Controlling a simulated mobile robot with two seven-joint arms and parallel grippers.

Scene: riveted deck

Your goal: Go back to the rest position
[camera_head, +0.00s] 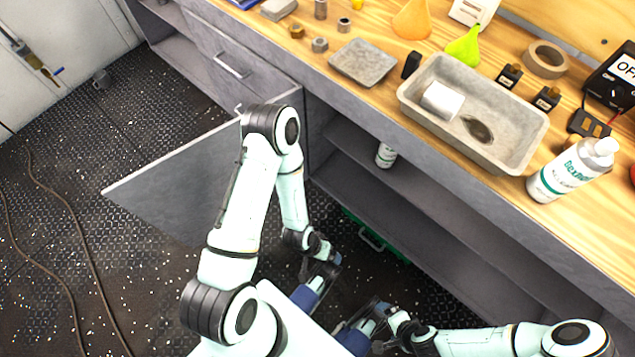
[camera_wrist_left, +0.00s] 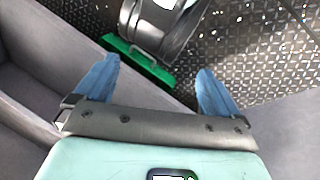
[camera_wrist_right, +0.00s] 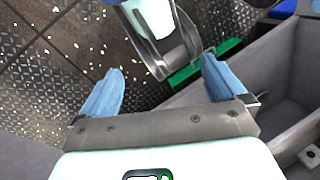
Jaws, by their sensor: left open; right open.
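My left gripper (camera_head: 312,290) hangs low in front of the open cabinet, fingers parted and empty. Its blue fingers also show in the left wrist view (camera_wrist_left: 157,70), spread with nothing between them. My right gripper (camera_head: 360,333) is close beside it, lower and to the right in the head view. In the right wrist view (camera_wrist_right: 162,66) its blue fingers are apart and hold nothing. Both grippers are below the level of the workbench top (camera_head: 480,185).
An open cabinet door (camera_head: 170,190) stands left of my left forearm. On the bench are a grey tray (camera_head: 420,98) and another bottle (camera_head: 570,172). Cables (camera_head: 75,255) cross the dark floor.

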